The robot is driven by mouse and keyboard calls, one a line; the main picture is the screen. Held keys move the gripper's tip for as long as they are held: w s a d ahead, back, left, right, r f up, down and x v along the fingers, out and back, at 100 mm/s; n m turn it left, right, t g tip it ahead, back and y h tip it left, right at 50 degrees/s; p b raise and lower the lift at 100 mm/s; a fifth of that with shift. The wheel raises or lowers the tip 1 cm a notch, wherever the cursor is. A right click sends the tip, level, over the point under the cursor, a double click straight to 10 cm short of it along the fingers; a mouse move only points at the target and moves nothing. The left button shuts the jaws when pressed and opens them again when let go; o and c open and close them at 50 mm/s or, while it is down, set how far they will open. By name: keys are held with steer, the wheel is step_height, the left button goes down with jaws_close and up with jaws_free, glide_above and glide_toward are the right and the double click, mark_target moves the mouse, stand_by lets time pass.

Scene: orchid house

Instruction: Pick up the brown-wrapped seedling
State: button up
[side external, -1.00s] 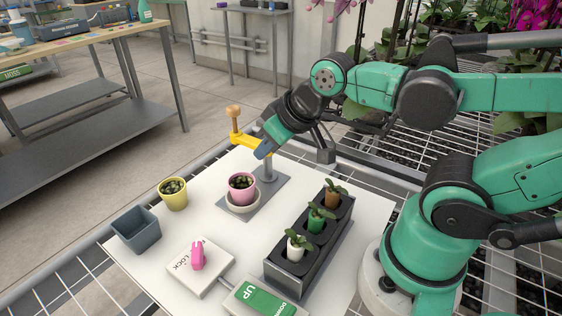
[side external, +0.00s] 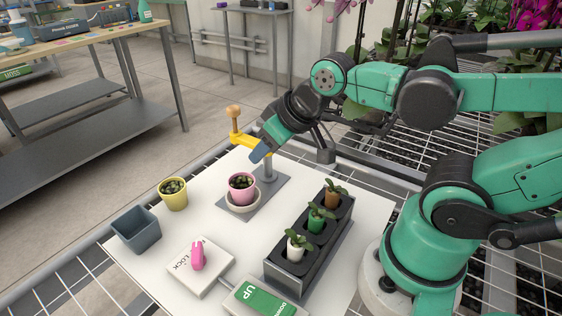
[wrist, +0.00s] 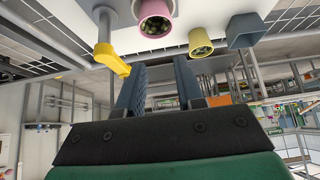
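The brown-wrapped seedling (side external: 332,199) stands upright in the far slot of a black tray (side external: 271,270), its green leaves above the wrap. In the same tray are a green-wrapped seedling (side external: 315,223) and, nearest the camera, a white-wrapped seedling (side external: 295,252). My gripper (side external: 261,153) is above the table, left of and beyond the tray, close to a yellow lever (side external: 243,140). In the wrist view, my gripper's two blue fingers (wrist: 160,85) are apart with nothing between them. The seedlings do not show in the wrist view.
A pink pot (side external: 240,186) sits in a saucer by a grey post. A yellow pot (side external: 172,196) and an empty grey square pot (side external: 136,231) stand left. A lock box (side external: 187,280) with a pink switch and a green UP/DOWN panel (side external: 265,302) lie in front.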

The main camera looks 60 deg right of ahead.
steer(key=o, duration=0.5)
steer(key=shift+c, duration=0.2)
steer(key=m+g, duration=0.7)
steer(key=m, duration=0.2)
glide_above(334, 191)
steer(key=shift+w+f, duration=0.2)
steer(key=shift+f, duration=0.45)
steer(key=shift+s+d+f, duration=0.1)
steer(key=shift+s+f, duration=0.05)
steer(key=shift+f, duration=2.6)
